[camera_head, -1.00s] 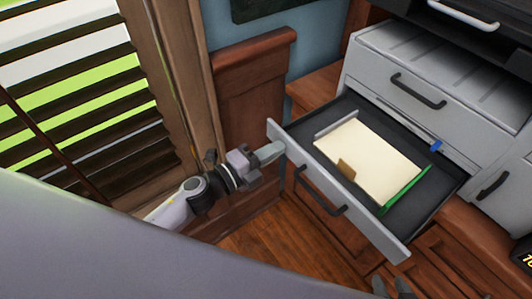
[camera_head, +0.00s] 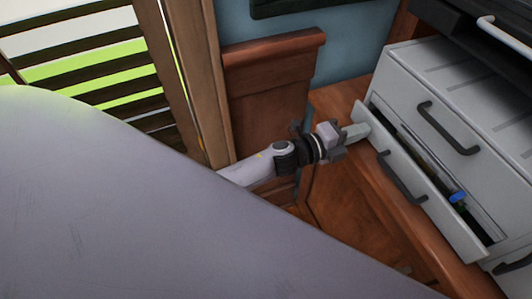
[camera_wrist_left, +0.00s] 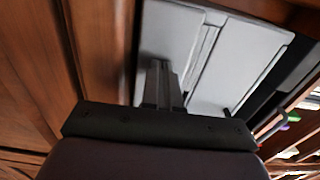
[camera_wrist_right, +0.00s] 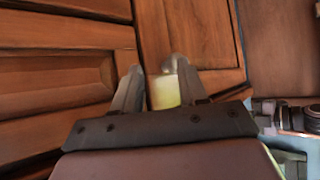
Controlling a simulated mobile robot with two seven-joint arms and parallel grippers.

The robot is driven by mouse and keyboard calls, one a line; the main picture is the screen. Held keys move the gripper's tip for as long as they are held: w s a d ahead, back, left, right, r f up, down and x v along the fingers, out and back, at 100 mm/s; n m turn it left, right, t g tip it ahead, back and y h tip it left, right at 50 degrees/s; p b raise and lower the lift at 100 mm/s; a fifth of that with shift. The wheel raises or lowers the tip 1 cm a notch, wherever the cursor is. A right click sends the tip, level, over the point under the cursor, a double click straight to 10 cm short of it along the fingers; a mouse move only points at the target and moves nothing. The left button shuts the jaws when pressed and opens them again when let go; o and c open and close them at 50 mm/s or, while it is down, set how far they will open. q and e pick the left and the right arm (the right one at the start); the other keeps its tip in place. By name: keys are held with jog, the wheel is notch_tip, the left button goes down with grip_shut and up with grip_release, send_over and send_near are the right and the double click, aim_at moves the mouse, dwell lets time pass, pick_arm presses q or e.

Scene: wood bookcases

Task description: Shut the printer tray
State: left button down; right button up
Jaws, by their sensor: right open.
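The printer tray (camera_head: 432,203) is the light grey drawer with a dark handle, low on the grey printer (camera_head: 478,110). It stands out only a little, with a narrow dark gap behind its front panel. My left gripper (camera_head: 357,131) has its fingertips against the far left end of that panel. In the left wrist view its fingers (camera_wrist_left: 162,70) are together with nothing between them, against the grey front. My right gripper (camera_wrist_right: 158,76) is open in the right wrist view, facing brown wood; the head view does not show it.
A blue clip (camera_head: 457,197) shows in the tray gap. The printer stands on a wooden cabinet (camera_head: 365,190). A wooden panel (camera_head: 270,95) and a slatted window (camera_head: 90,60) are at the left. A pale yellow object (camera_wrist_right: 165,91) lies beyond the right fingers.

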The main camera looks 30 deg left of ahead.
pick_arm(q)
jog(key=x, duration=0.3)
jog(key=shift+w+r+b, duration=0.1)
jog(key=shift+r+b, duration=0.15)
jog(key=shift+b, duration=0.05)
jog(key=shift+r, duration=0.1)
